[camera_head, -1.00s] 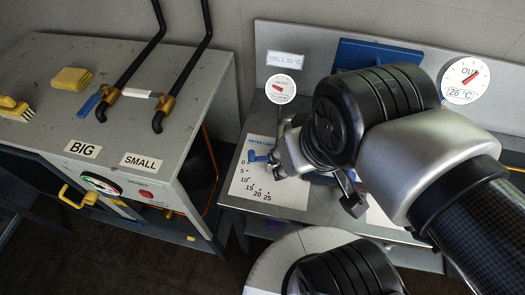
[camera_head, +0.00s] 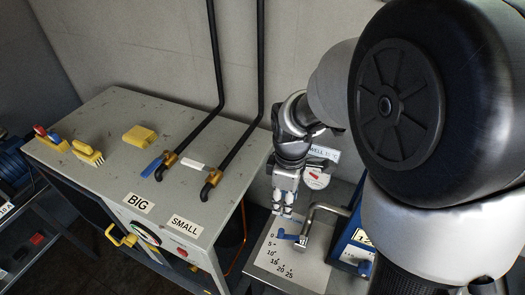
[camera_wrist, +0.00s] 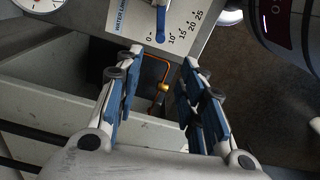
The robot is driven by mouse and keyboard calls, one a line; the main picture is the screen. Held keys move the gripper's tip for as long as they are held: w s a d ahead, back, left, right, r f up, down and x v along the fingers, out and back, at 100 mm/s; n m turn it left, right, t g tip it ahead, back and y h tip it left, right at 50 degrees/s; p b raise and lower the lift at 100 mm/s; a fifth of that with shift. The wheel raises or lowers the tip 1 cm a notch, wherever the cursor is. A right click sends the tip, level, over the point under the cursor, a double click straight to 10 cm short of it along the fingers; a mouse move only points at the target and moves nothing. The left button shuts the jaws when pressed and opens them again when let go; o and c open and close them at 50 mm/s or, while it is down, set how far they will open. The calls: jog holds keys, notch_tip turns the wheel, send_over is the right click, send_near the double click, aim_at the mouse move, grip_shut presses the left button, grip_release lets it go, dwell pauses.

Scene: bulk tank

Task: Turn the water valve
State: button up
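The water valve has a blue lever (camera_head: 287,235) beside a bent metal spout (camera_head: 320,213), over a white scale plate (camera_head: 278,262) marked 0 to 25. In the wrist view the blue lever (camera_wrist: 160,26) lies over the plate, ahead of my fingertips and apart from them. My gripper (camera_head: 283,208) points down just behind the lever in the head view. In the wrist view my gripper (camera_wrist: 162,62) is open, its blue-padded fingers apart with nothing between them. The gap between fingers and lever is hard to judge.
A grey cabinet (camera_head: 110,125) labelled BIG and SMALL stands left, with a blue-handled valve (camera_head: 152,167) and a white-handled valve (camera_head: 193,163) on black pipes. Yellow brushes (camera_head: 88,153) and a yellow sponge (camera_head: 139,135) lie on it. A blue box (camera_head: 350,243) stands right of the spout.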

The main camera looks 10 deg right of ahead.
aim_at(282, 231)
notch_tip(282, 231, down, 17)
jog(key=b, duration=0.4)
jog(key=shift+f+b, duration=0.15)
jog(key=shift+b, duration=0.25)
jog(key=shift+c, duration=0.5)
grip_shut()
